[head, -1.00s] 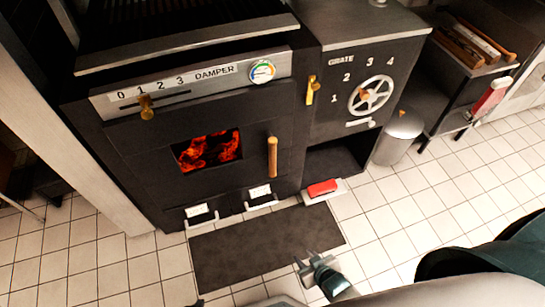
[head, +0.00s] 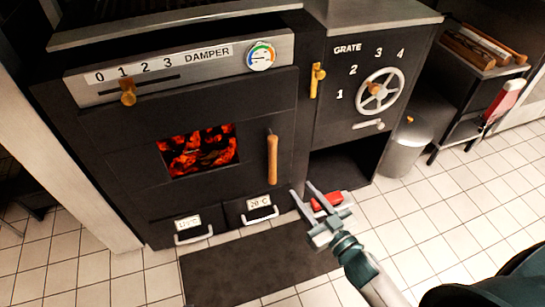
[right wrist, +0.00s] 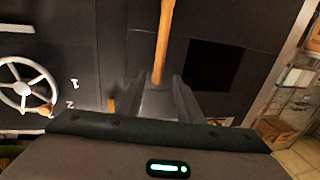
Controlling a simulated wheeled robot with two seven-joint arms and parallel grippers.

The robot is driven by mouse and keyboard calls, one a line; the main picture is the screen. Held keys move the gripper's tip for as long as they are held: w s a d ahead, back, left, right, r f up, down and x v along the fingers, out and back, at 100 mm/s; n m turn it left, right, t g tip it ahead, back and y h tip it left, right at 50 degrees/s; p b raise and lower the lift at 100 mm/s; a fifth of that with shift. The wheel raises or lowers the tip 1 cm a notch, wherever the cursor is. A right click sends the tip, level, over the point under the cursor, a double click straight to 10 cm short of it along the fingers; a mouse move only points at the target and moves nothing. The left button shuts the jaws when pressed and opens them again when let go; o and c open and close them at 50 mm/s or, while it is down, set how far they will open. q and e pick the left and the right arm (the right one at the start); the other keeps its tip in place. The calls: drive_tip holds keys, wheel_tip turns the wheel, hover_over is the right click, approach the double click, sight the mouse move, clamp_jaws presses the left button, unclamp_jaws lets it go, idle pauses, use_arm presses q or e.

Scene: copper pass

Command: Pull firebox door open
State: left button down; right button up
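The firebox door (head: 140,145) is a dark panel with a window (head: 198,152) showing glowing coals; it looks closed. Its upright wooden handle (head: 272,158) is on the door's right side. My right gripper (head: 301,189) is open and empty, below and to the right of the handle in the head view. In the right wrist view the handle (right wrist: 163,40) shows beyond my open fingers (right wrist: 160,88), lined up between them in the picture. I cannot see contact. My left gripper is out of view.
Above the door are a damper slider (head: 128,92) and a gauge (head: 261,56). A brass latch (head: 317,80) and grate wheel (head: 380,91) are to the right. Two small white pulls (head: 193,237) sit below the door. A red block (head: 327,201) is behind my right gripper.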

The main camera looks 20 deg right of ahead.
sight(274, 156)
drive_tip(key=b+x, duration=0.1)
drive_tip(key=x, duration=1.6)
drive_tip(key=shift+w+f, duration=0.15)
drive_tip(key=shift+a, duration=0.1)
clamp_jaws()
